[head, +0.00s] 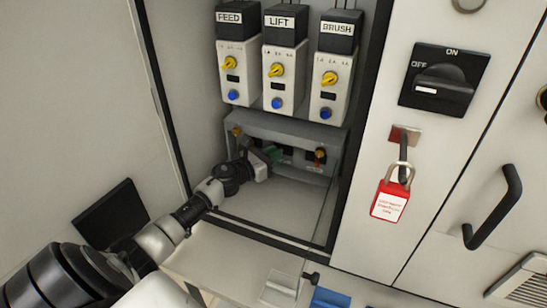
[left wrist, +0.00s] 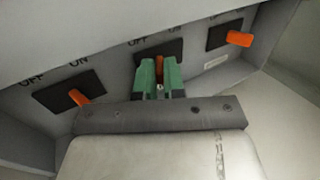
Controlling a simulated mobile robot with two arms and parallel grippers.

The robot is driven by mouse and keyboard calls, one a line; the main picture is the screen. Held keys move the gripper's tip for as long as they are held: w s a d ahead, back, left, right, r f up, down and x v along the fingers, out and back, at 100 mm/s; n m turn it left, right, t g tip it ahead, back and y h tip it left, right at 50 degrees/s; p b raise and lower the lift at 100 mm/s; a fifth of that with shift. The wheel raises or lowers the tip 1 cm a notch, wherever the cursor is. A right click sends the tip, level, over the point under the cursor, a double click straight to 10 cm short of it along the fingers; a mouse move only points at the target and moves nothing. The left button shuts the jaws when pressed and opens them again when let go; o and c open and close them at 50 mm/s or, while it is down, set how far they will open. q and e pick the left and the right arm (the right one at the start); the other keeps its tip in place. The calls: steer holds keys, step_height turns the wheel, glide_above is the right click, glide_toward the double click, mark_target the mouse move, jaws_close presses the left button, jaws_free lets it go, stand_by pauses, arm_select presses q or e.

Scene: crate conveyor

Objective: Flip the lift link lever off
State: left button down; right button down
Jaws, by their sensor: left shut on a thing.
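Inside the open cabinet, a grey sloped panel (head: 287,133) carries three levers. The middle lever (left wrist: 159,67) is orange, on a dark plate (left wrist: 174,49) under OFF and ON marks, below the LIFT unit (head: 280,62). My left gripper (head: 273,154) reaches in from the lower left. In the left wrist view its green fingers (left wrist: 159,78) are shut around the middle lever, one on each side. They hide much of the lever, so I cannot tell its exact setting. My right gripper is in neither view.
An orange lever (left wrist: 80,97) stands to the left and another (left wrist: 239,39) to the right. The FEED unit (head: 235,60) and BRUSH unit (head: 333,70) flank LIFT. A red padlock (head: 390,200) hangs outside, under a black rotary switch (head: 444,80). The cabinet floor is clear.

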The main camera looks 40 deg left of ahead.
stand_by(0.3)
arm_select(q)
steer(key=c, duration=1.2)
jaws_free()
steer(key=shift+w, duration=0.1)
steer(key=v, duration=1.1)
steer(key=shift+b, duration=0.3)
steer(key=shift+w+f, duration=0.1)
